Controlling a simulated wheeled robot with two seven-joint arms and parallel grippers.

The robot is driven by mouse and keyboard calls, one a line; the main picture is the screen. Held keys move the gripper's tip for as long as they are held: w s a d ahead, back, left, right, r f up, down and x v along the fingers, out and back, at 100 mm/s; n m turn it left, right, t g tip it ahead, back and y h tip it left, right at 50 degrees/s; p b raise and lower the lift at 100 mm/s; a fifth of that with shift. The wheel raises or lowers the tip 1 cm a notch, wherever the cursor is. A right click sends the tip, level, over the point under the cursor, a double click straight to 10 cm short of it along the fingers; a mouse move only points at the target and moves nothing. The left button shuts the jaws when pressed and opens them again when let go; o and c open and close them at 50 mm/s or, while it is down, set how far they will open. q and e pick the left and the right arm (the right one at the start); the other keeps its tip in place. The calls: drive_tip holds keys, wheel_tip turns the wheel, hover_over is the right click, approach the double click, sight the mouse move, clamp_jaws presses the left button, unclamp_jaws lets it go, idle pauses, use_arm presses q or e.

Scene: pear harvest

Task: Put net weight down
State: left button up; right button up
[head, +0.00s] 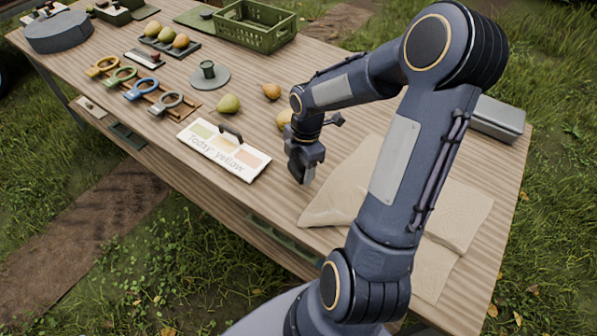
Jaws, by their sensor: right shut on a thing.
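My right gripper (306,168) points down just above the table, left of a beige folded cloth or net (335,190). It is shut on a small grey thing, which I take to be the net weight; the fingers hide most of it, and I cannot tell whether it touches the tabletop. The cloth lies on the table (275,205), partly hidden behind my right arm. My left gripper is not in view.
A white sign (225,150) reading "Today: yellow" lies left of the gripper. Pears (228,104) lie behind it, one partly hidden by my arm. Several coloured ring tools (140,89) lie at left, a green crate (258,38) at the back, a grey box (497,117) at right.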

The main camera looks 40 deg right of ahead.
sight(299, 174)
drive_tip(key=shift+w+f, duration=0.35)
drive_tip(key=shift+f, duration=1.55)
drive_tip(key=shift+f, duration=0.1)
drive_tip(key=o, duration=1.2)
